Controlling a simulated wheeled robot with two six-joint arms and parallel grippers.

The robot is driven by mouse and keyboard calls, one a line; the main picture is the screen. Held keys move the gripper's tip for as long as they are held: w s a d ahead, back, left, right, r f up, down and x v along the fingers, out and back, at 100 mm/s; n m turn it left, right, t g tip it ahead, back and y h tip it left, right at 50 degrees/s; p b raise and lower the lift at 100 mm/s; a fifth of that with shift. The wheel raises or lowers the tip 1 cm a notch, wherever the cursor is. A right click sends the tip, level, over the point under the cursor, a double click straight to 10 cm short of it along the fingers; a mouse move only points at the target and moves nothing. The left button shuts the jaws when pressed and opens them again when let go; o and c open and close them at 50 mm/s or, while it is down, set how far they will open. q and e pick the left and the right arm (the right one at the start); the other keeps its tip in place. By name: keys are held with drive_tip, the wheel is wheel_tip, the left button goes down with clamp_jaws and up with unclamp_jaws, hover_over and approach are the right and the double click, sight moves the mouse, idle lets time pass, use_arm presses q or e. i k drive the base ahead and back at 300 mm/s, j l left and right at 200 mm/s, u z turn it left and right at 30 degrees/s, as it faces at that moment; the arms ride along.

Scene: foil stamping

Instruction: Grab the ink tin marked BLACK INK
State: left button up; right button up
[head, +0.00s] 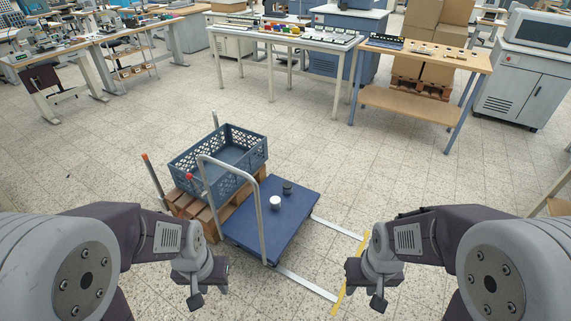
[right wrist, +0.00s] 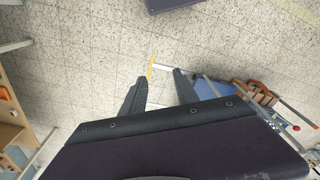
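Two small round tins stand on the blue deck of a platform trolley (head: 290,222) in the head view. One is a white tin (head: 275,203); just behind it to the right is a dark tin (head: 287,188). Any lettering on them is too small to read. My left gripper (head: 208,288) is empty, left of the trolley's near end, with its fingers apart. My right gripper (head: 367,287) is empty, right of the trolley. In the right wrist view its two fingers (right wrist: 160,92) are spread apart over the floor.
A blue crate (head: 215,158) sits on a wooden pallet (head: 186,204) beside the trolley. The trolley's upright handle (head: 259,205) rises left of the tins. Yellow tape (head: 340,297) marks the floor. Tables (head: 268,40) and a wooden bench (head: 425,56) stand behind, with open floor between.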

sight(287, 187)
drive_tip(key=i+l+u, duration=0.5)
drive_tip(key=i+l, duration=0.15)
drive_tip(key=i+l+u, duration=0.25)
drive_tip(key=i+l, duration=0.2)
drive_tip(key=i+l+u, duration=0.25)
drive_tip(key=l, duration=0.25)
drive_tip(key=i+l+u, duration=0.25)
drive_tip(key=l, duration=0.3)
drive_tip(key=i+l+u, duration=0.25)
drive_tip(key=l, duration=0.3)
drive_tip(key=i+l+u, duration=0.1)
drive_tip(key=l+u, duration=0.15)
drive_tip(key=l, duration=0.35)
drive_tip(key=l+u, duration=0.25)
drive_tip(key=l, duration=0.35)
drive_tip(key=i, duration=0.05)
